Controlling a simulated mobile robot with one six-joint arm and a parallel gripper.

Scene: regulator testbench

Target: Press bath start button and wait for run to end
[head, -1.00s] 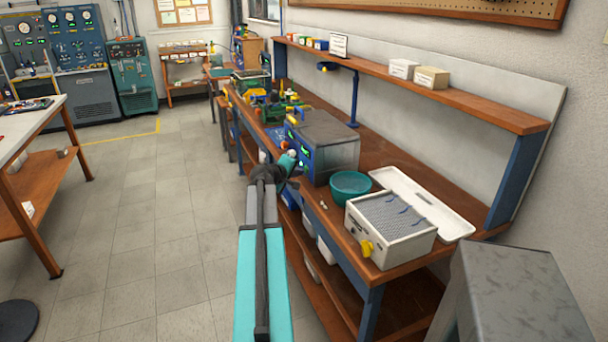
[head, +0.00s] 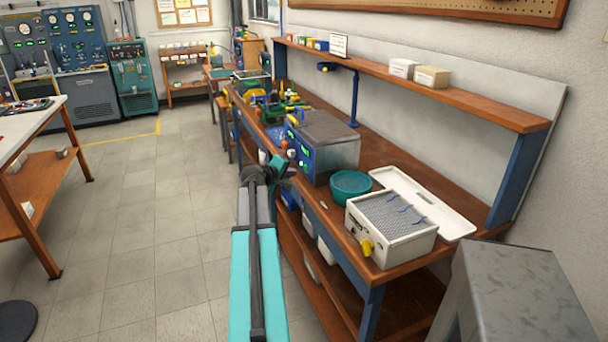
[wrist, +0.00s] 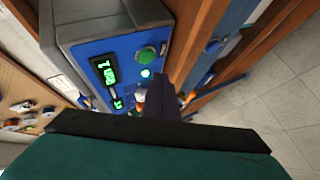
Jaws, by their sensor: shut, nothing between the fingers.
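The bath (head: 335,152) is a grey box with a blue front panel, standing on the long wooden bench. In the wrist view its blue panel (wrist: 86,52) carries a round green button (wrist: 147,54), a bright lit green lamp (wrist: 146,73) and two green-lit displays (wrist: 104,70), whose digits I cannot read surely. My gripper (head: 282,165) is shut and empty, in front of the panel at the bench's front edge. In the wrist view its dark fingers (wrist: 168,97) appear below the green button and apart from it.
A metal cabinet (head: 515,290) is at the lower right.

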